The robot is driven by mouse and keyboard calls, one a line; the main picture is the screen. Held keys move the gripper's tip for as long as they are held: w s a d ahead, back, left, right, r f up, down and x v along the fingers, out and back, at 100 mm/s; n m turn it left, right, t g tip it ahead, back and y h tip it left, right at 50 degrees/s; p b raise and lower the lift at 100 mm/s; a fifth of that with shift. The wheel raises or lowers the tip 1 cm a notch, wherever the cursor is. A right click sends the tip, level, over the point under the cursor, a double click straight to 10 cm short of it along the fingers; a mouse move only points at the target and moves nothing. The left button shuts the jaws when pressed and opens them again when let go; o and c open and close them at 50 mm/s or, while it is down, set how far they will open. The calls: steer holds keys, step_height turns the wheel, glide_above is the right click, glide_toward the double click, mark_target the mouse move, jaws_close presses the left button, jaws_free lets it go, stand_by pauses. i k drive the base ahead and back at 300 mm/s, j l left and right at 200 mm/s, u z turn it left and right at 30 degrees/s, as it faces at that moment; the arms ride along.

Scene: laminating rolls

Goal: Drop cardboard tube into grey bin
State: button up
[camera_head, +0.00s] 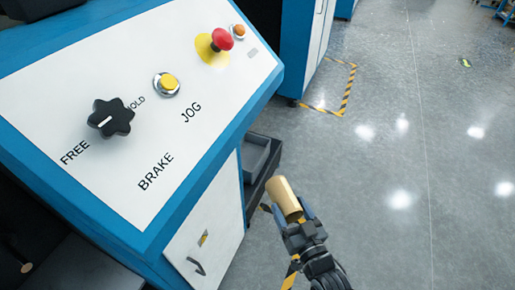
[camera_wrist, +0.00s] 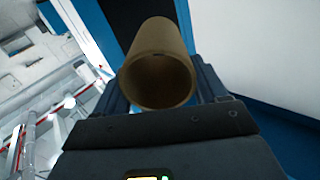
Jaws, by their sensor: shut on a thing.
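The cardboard tube (camera_head: 284,198) is a short, hollow brown cylinder. My gripper (camera_head: 287,218) is shut on it and holds it above the floor, to the right of the blue and white machine. In the wrist view the tube (camera_wrist: 158,65) shows its open end toward the camera, between the two fingers of my gripper (camera_wrist: 165,85). The grey bin (camera_head: 256,157) stands beside the machine's side, up and to the left of the tube in the head view. Part of the bin is hidden behind the machine. The tube is apart from the bin in that view.
The machine's sloped control panel (camera_head: 130,110) fills the left, with a black knob (camera_head: 111,118), a yellow button (camera_head: 167,84) and a red button (camera_head: 221,39). A white cabinet door (camera_head: 207,230) is below. Open grey floor (camera_head: 420,170) lies to the right.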

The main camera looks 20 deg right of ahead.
mark_target(252, 162)
steer(key=i+l, duration=0.1)
steer(key=l, duration=0.15)
steer(key=i+l, duration=0.1)
steer(key=l, duration=0.15)
steer(key=i+l, duration=1.05)
steer(key=l, duration=0.2)
steer(key=i+l, duration=1)
steer(key=l, duration=0.2)
steer(key=i+l+u, duration=0.1)
steer(key=u, duration=0.3)
steer(key=l+u, duration=0.15)
steer(key=u, duration=0.2)
steer(key=i+l+u, duration=0.1)
steer(key=u, duration=0.3)
steer(key=l+u, duration=0.4)
steer(key=i+j, duration=0.05)
steer(key=j, duration=0.05)
